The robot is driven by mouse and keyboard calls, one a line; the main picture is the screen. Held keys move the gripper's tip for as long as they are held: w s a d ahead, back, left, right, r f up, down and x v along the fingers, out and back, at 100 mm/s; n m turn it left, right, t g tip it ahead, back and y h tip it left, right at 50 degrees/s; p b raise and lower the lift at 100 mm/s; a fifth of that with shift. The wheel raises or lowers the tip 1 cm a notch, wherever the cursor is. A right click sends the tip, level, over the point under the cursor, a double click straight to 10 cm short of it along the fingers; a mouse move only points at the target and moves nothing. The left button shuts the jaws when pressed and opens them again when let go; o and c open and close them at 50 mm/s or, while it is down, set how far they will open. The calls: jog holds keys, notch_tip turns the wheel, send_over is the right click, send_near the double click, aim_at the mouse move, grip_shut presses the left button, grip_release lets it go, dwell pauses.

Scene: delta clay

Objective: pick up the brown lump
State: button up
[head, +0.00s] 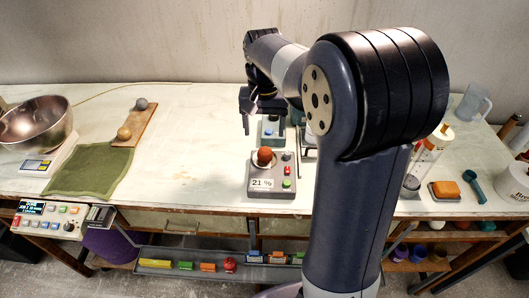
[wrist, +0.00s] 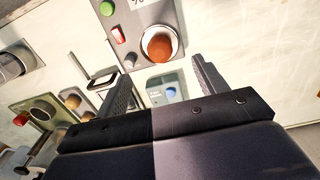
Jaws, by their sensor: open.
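The brown lump (head: 264,154) is a rounded reddish-brown ball on top of a grey device (head: 262,192) with a "21 %" display, near the table's front edge. In the wrist view the lump (wrist: 160,45) sits in a round, pale-rimmed holder on the device (wrist: 150,14). My gripper (head: 262,123) is open, above the table and behind the lump in the head view. In the wrist view my gripper (wrist: 163,68) has its two fingers apart, with the lump showing beyond the gap between them. Nothing is held.
A blue-green device (head: 271,133) stands just behind the grey one. A wooden board (head: 132,124) with tan and grey balls, a green cloth (head: 92,170) and a metal bowl (head: 36,121) are left. An orange block (head: 446,190) lies right. The table between cloth and device is clear.

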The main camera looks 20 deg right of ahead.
aim_at(265, 149)
jog(key=f, duration=0.4)
jog(key=f+p, duration=0.1)
jog(key=f, duration=0.3)
jog(key=shift+w+d+f, duration=0.1)
jog(key=shift+w+d, duration=0.05)
jog(key=shift+d, duration=0.05)
jog(key=c, duration=1.2)
